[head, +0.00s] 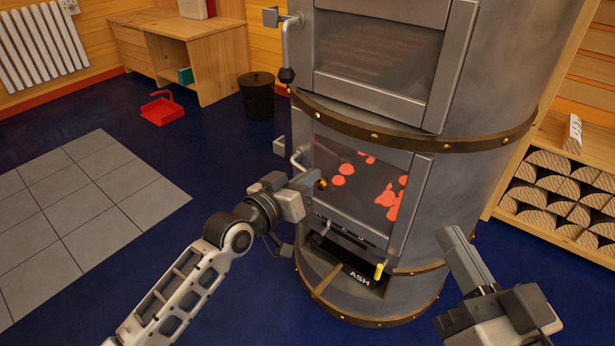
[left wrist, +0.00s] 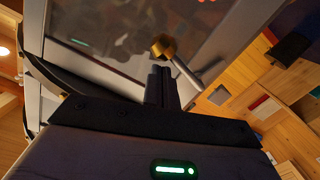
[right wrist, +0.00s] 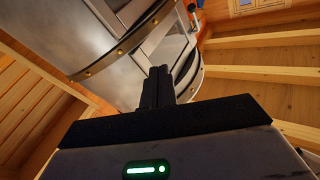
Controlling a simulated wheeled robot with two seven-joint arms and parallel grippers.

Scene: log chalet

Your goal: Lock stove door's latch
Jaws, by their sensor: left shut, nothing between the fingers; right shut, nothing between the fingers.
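The grey round stove (head: 480,120) stands at centre right. Its lower glass door (head: 360,185) shows glowing red embers; I cannot tell whether it is fully closed. The lower latch lever (head: 298,161) sits at this door's left edge and ends in a brass knob (head: 322,184). In the left wrist view, the knob (left wrist: 163,46) is on a metal rod (left wrist: 186,70). My left gripper (head: 314,178) is shut and empty, its tips close to the knob; contact is unclear. My right gripper (head: 448,232) is shut and empty, right of the lower door. Its fingertips show in the right wrist view (right wrist: 158,74).
The upper door (head: 375,60) has a hanging lever with a black knob (head: 287,75). An ash drawer (head: 350,272) with a yellow-tipped handle (head: 379,271) is below. Firewood (head: 560,195) stands right. A black bin (head: 257,97) and red dustpan (head: 165,108) stand behind left.

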